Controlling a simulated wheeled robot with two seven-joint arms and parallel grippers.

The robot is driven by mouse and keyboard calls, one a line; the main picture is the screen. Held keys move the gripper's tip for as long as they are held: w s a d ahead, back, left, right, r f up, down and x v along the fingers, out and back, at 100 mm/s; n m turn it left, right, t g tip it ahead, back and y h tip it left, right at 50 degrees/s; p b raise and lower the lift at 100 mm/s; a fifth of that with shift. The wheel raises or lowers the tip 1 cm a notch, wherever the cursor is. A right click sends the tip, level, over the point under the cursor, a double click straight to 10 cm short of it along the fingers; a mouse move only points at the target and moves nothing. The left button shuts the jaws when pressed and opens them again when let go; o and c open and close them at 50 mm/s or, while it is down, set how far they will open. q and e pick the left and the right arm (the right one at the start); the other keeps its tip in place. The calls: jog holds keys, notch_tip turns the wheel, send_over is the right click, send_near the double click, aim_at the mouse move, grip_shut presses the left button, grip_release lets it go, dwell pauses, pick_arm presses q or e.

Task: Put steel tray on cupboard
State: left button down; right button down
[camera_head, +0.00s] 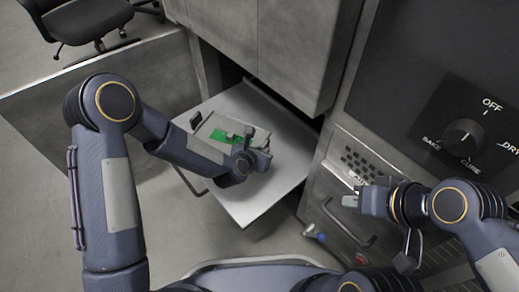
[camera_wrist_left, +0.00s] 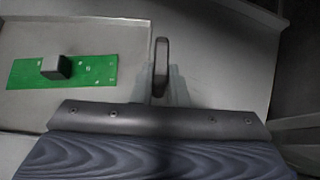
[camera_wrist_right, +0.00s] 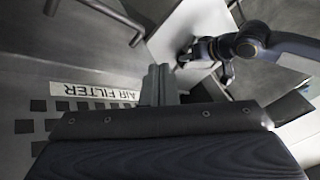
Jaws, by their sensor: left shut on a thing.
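The steel tray (camera_head: 213,120) is a shallow grey tray with a dark handle at each end. It lies on or just above a pulled-out shelf (camera_head: 262,196) of the cupboard (camera_head: 262,40); I cannot tell if it touches. A green circuit board (camera_head: 219,136) lies in it. In the left wrist view, the tray's rim (camera_wrist_left: 146,62) and the board (camera_wrist_left: 92,72) show at left. My left gripper (camera_head: 249,140) is shut on the tray's near dark handle (camera_wrist_left: 161,60). My right gripper (camera_head: 350,201) is empty, its fingers together (camera_wrist_right: 160,84) in front of a steel panel.
An oven-like unit with a black dial (camera_head: 463,137) stands at right. An "AIR FILTER" label (camera_wrist_right: 95,90) and a bar handle (camera_wrist_right: 82,24) are near my right gripper. A low grey partition (camera_head: 100,85) and an office chair (camera_head: 85,18) are at left. The shelf's front is bare.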

pick_arm(q)
jog(key=shift+r, duration=0.2)
jog(key=shift+f, duration=0.15)
jog(key=c, duration=1.9)
grip_release()
jog(key=shift+f, duration=0.15)
jog(key=o, duration=0.5)
jog(key=shift+c, duration=0.2)
jog(key=shift+r, duration=0.3)
jog(key=p+v, duration=0.3)
jog(key=v, duration=0.9)
